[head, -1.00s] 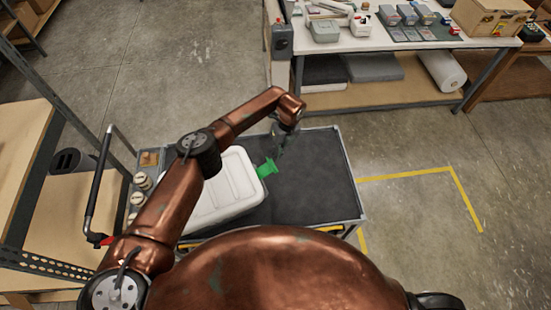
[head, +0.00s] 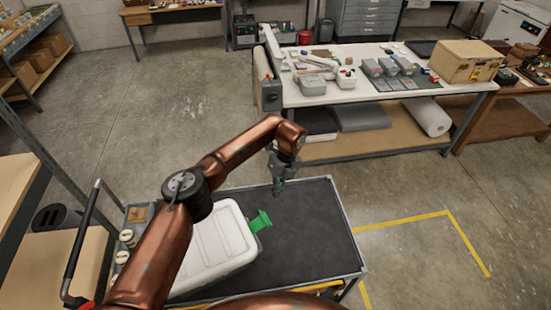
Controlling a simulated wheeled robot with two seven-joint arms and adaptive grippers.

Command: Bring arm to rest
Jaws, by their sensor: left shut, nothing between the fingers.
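My left arm reaches in from the lower left over a cart (head: 322,228) with a dark mat top. My left gripper (head: 279,190) hangs from its end, pointing down above the cart. It is shut and empty. A white lidded case (head: 222,240) lies on the cart's left part, partly hidden by my arm. A green tag-like piece (head: 260,221) sticks out at the case's right side, just left of and below my gripper in the picture; the two look apart. My right gripper is not in view.
A workbench (head: 350,92) with grey boxes, small parts and a cardboard box (head: 466,60) stands beyond the cart. A shelf (head: 28,190) stands at the left. Yellow tape (head: 462,240) marks the floor right of the cart. Floor between is clear.

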